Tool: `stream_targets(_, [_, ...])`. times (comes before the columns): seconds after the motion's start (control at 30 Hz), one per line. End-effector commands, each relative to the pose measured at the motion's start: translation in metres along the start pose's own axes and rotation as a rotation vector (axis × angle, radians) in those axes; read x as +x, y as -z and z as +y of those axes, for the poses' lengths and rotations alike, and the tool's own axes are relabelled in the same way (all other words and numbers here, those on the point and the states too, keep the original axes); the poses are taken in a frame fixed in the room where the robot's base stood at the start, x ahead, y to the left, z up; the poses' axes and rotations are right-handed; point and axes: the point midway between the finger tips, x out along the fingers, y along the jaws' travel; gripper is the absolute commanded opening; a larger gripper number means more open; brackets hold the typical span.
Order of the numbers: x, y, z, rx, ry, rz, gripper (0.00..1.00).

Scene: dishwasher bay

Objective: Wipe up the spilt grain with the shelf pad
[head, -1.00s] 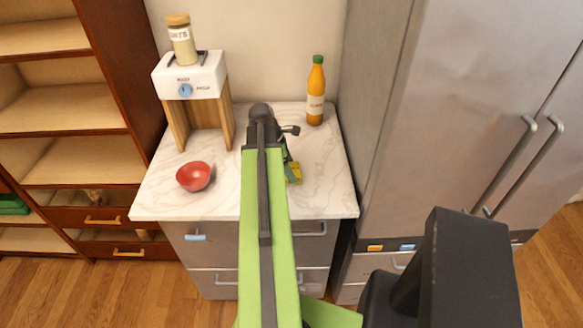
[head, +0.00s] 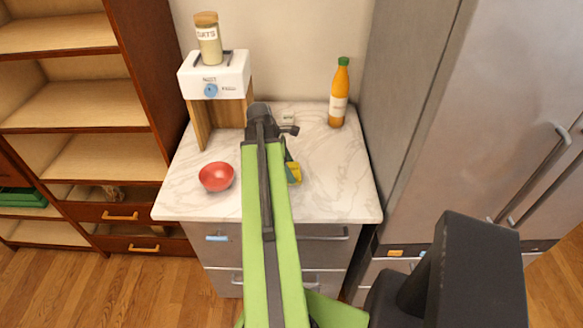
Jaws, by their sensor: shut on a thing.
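A pad with yellow and green showing (head: 295,173) is at the white marble counter (head: 340,190), right of my green arm. My gripper (head: 289,160) is shut on it, mostly hidden behind the arm's dark end. The pad looks low over the counter; I cannot tell whether it touches the top. I cannot make out any spilt grain; my arm covers a strip down the middle of the counter.
A red bowl (head: 217,177) sits left of my arm. A white toaster-like machine (head: 215,73) on a wooden stand carries an oats jar (head: 208,40). An orange bottle (head: 340,95) stands at the back right. Steel fridge doors (head: 480,110) flank the right, wooden shelves (head: 85,105) the left.

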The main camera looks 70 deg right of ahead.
Motion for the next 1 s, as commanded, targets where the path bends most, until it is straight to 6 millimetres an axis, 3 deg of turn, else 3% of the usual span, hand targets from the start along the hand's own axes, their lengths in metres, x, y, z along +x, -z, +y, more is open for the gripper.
stream_targets(0.03, [-0.010,-0.004,0.000,-0.001,0.000,-0.006,0.36])
stream_targets(0.6, [-0.060,-0.016,-0.001,-0.009,-0.003,-0.028,0.36])
stream_targets(1.0, [-0.062,-0.013,-0.002,-0.015,-0.006,-0.028,0.36])
